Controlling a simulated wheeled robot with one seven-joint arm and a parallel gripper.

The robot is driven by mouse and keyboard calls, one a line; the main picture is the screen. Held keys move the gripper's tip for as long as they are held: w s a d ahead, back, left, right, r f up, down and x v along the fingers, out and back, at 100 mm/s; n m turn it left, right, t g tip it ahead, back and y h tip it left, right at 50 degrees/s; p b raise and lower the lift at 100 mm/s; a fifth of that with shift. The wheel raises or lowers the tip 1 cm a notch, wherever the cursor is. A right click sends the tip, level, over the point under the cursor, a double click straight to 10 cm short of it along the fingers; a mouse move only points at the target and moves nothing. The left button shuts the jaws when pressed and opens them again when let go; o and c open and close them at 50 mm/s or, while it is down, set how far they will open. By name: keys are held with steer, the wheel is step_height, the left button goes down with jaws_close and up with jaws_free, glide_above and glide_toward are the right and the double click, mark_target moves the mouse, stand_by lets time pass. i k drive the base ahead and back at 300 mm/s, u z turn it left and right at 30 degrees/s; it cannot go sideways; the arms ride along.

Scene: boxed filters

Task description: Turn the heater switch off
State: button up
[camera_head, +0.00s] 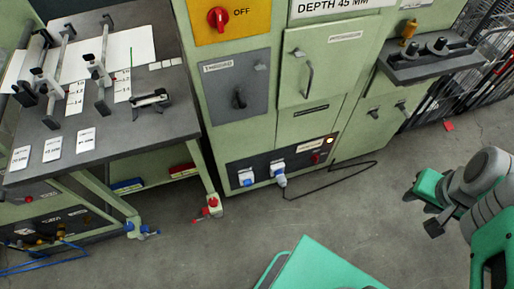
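A green cabinet stands in the middle back. On its yellow plate is a red rotary switch (218,18) with the word OFF to its right. I cannot tell which of these is the heater switch. My gripper (422,212) is at the right above the floor, well apart from the cabinet. Its two dark fingers are spread and nothing shows between them.
A dark worktable (140,125) with fixtures and cards stands at the left. Blue and white sockets (247,177) sit low on the cabinet, with a plug and a black cable (335,180) on the floor. A grey shelf (430,65) juts out at right. The middle floor is mostly clear.

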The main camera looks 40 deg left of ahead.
mark_target(315, 157)
steer(key=u, duration=2.4)
steer(key=k, duration=0.9)
steer(key=z, duration=1.15)
